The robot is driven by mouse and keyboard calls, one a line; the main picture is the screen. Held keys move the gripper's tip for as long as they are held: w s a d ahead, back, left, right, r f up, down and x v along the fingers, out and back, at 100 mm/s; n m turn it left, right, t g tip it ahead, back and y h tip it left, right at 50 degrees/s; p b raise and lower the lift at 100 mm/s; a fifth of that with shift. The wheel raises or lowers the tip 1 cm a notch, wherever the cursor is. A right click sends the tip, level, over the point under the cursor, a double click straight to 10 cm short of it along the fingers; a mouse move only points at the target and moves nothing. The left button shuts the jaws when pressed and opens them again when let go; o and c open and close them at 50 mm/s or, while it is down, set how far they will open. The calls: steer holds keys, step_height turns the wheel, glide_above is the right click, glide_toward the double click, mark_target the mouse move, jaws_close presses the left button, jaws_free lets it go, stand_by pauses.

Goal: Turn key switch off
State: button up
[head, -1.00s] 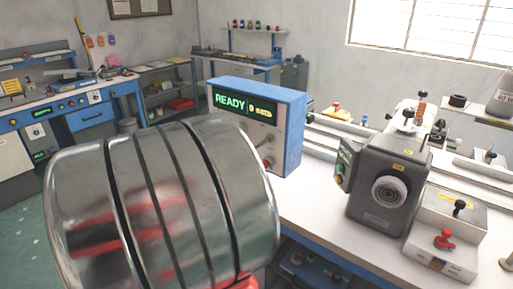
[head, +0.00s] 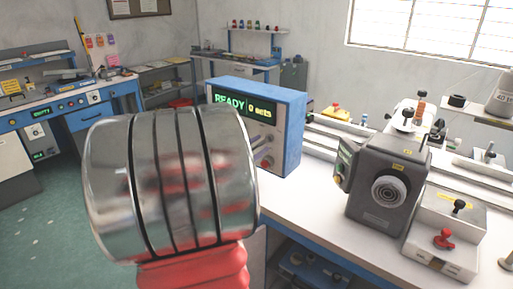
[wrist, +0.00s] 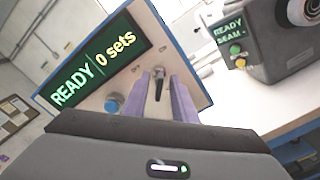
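The key switch (wrist: 160,84) is a small dark lever with a silvery top on the pale front panel of a blue control box, seen in the wrist view. My gripper (wrist: 159,77) is open, with its two purple fingers pointing at the panel on either side of the key. A gap shows between the key and each finger; whether the fingertips touch the panel I cannot tell. In the head view the control box (head: 285,105) stands on the bench with a green "READY" display, and my arm hides the panel's lower left and my gripper.
A blue round knob (wrist: 113,103) sits left of the key, close to the left finger. To the right stands a dark grey machine head (head: 385,185) with its own small screen. A block with a red knob (head: 444,239) is at the bench's front right.

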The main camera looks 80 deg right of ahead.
jaws_close()
steer(key=shift+n, duration=0.3)
stand_by(0.4)
steer(key=n, duration=0.7)
steer(key=shift+w, duration=0.1)
steer(key=n, duration=0.5)
steer(key=shift+w+f, duration=0.1)
steer(key=n, duration=0.5)
steer(key=shift+w, duration=0.1)
stand_by(0.3)
